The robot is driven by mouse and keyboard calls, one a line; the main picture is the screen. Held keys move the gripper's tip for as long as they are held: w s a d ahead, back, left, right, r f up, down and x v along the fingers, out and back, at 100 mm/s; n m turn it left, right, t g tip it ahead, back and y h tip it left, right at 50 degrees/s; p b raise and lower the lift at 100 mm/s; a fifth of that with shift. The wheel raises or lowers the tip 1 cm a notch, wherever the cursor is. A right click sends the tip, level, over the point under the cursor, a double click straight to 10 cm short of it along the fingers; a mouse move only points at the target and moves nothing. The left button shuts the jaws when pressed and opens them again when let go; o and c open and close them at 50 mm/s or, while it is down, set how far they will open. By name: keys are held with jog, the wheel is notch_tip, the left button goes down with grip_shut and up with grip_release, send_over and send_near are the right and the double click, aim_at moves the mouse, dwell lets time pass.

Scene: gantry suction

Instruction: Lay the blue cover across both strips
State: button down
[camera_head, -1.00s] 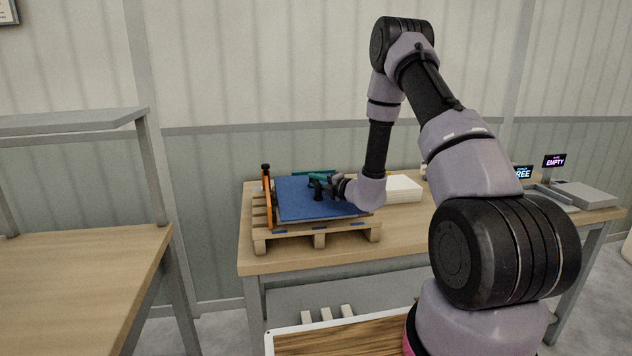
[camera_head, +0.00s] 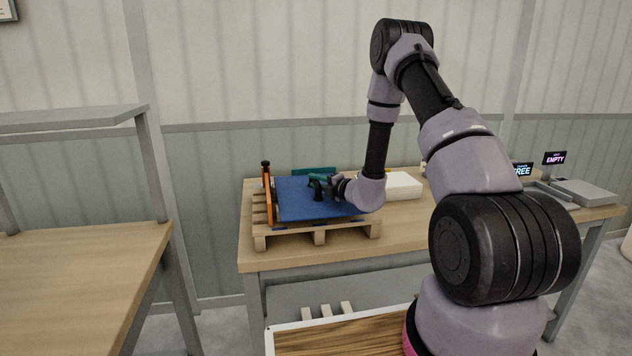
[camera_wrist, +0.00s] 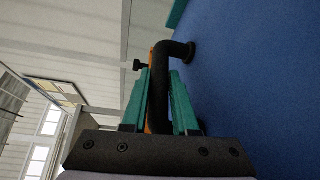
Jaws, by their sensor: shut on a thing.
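The blue cover (camera_head: 300,205) is a flat sheet above the wooden pallet (camera_head: 318,236) on the table. It also fills the right side of the wrist view (camera_wrist: 265,80). A black bent handle (camera_wrist: 172,62) rises from the cover. My gripper (camera_head: 322,182) has teal fingers and is shut on this handle; it also shows in the wrist view (camera_wrist: 165,100). The strips are hidden, and I cannot tell whether the cover touches what is beneath it.
An orange upright (camera_head: 268,190) with a black knob stands at the pallet's left edge. A white stack (camera_head: 402,186) lies right of the pallet. A grey tray (camera_head: 584,194) and small signs (camera_head: 554,158) are at the table's right. The table (camera_head: 430,230) is bare in front.

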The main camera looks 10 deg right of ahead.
jog(key=c, duration=0.6)
grip_release()
